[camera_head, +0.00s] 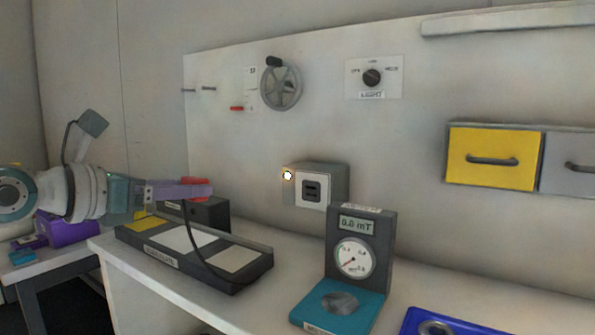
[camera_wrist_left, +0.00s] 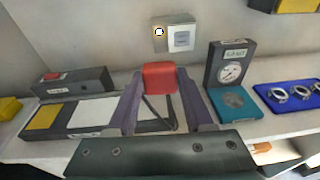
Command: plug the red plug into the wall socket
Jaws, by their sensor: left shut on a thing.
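The red plug (camera_head: 196,183) is held between the fingertips of my left gripper (camera_head: 205,190), left of the wall socket. A dark cable hangs from it down to the tray below. In the left wrist view the red plug (camera_wrist_left: 159,76) sits between the two purple-grey fingers of the left gripper (camera_wrist_left: 160,82). The wall socket (camera_head: 312,188) is a grey box with a white face, dark slots and a lit lamp at its left. It also shows in the left wrist view (camera_wrist_left: 181,38), beyond the plug and apart from it. My right gripper is not in view.
A meter (camera_head: 361,247) with a teal base stands on the bench (camera_head: 285,240) right of the socket. A long tray (camera_head: 150,240) with yellow and pale pads lies at left, beside a dark box (camera_head: 208,212). A blue tray (camera_head: 455,322) is at front right.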

